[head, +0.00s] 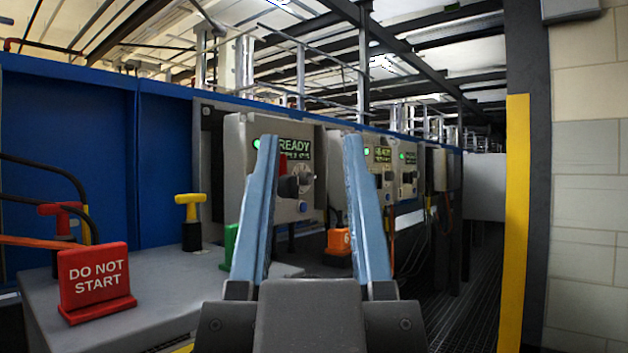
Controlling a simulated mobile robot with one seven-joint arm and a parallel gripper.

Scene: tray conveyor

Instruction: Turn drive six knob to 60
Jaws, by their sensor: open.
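The nearest grey control box (233,160) stands in front of my gripper (309,142) in the head view. Its face has a lit green lamp, a display reading "READY" with a cut-off second line, and a dark knob (290,186) on a pale round dial (305,175). A red part (283,163) shows just above the knob. My gripper is open and empty, its two blue fingers pointing up and forward, one on each side of the knob in the picture. The left finger hides part of the box face. I cannot read the drive number or dial setting.
More control boxes (408,176) recede along the blue wall (60,120). A grey bench (170,290) at left holds a red "DO NOT START" sign (94,280) and a yellow-topped part (190,205). A yellow-edged post (516,220) stands right; a dark grated floor (465,290) lies between.

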